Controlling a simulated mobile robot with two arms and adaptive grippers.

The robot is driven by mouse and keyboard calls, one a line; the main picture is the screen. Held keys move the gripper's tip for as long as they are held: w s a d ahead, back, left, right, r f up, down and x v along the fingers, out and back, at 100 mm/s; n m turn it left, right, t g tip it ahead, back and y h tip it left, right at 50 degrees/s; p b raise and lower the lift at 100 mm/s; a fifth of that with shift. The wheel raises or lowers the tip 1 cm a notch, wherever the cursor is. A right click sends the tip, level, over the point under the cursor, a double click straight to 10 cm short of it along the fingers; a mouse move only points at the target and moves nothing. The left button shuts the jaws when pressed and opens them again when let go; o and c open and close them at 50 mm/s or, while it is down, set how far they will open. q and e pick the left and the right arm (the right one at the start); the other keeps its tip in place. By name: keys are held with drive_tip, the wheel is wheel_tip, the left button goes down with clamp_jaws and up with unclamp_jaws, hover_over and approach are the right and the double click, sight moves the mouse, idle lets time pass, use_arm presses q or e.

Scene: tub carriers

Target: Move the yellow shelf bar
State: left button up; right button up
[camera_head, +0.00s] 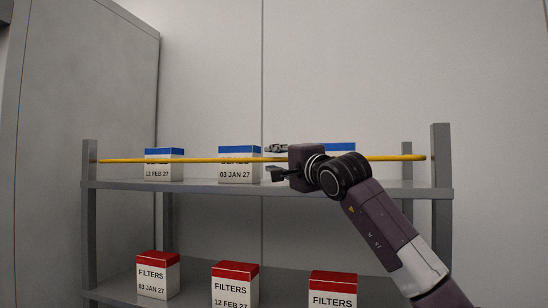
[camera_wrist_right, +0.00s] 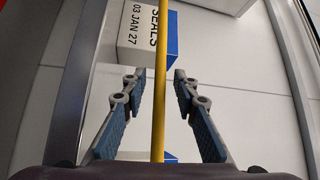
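The yellow shelf bar (camera_head: 215,160) runs level across the front of the upper shelf (camera_head: 205,186), between the two front posts. My right gripper (camera_head: 276,160) is at the bar, right of its middle, one finger above it and one below. In the right wrist view the bar (camera_wrist_right: 159,120) passes between the two fingers of the gripper (camera_wrist_right: 156,82). The fingers are open, with a gap on both sides of the bar. My left gripper is not in view.
White boxes with blue tops stand behind the bar: one at left (camera_head: 164,169), the SEALS box (camera_head: 239,174), and one partly hidden by my gripper (camera_head: 341,147). Red-topped FILTERS boxes (camera_head: 157,282) stand on the lower shelf (camera_head: 194,291). A grey cabinet (camera_head: 90,75) is at left.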

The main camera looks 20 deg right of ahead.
drive_tip(key=shift+c, duration=0.4)
clamp_jaws()
